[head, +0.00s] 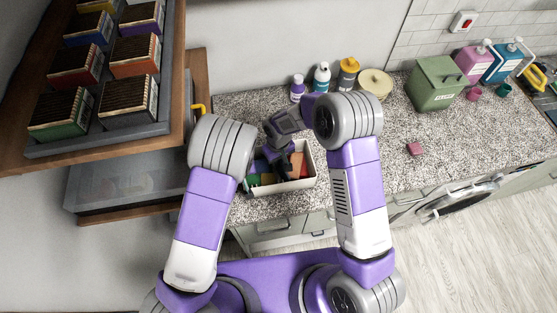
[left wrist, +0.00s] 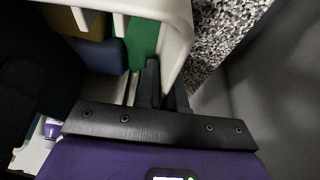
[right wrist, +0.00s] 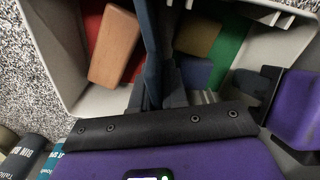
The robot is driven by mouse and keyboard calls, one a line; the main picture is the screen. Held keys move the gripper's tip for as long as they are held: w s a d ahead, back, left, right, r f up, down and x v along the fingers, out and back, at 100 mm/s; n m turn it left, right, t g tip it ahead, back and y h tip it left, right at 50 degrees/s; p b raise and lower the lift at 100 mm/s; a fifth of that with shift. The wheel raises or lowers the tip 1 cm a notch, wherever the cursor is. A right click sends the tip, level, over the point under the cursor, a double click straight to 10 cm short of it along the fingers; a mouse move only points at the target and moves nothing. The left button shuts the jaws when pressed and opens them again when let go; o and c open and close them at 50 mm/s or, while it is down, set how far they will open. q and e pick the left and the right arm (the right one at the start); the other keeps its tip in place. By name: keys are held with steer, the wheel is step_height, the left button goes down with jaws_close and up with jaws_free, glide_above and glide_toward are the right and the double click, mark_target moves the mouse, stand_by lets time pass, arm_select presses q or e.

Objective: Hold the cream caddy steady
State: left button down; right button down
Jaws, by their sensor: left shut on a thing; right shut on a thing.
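The cream caddy (head: 301,186) sits on the speckled counter. It holds an orange block (right wrist: 115,45), a red block, a green block (left wrist: 143,42), a blue block (left wrist: 103,55) and a yellow-brown block (left wrist: 88,22). My left gripper (left wrist: 163,95) is shut on the caddy's side wall; it also shows in the right wrist view (right wrist: 270,90). In the head view it is mostly hidden behind my arm. My right gripper (right wrist: 160,98) reaches into the caddy's middle, shut on a dark slate piece (right wrist: 150,45). I cannot tell whether that piece belongs to the caddy.
Bottles (head: 322,77) and a round tan container (head: 375,83) stand behind the caddy. A green bin (head: 435,85) stands further right. A wooden shelf (head: 165,150) with bins is at left.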

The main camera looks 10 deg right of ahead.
steer(key=c, duration=1.2)
jaws_free()
steer(key=shift+o, duration=0.2)
steer(key=shift+f, duration=0.15)
step_height(320, 180, up, 12)
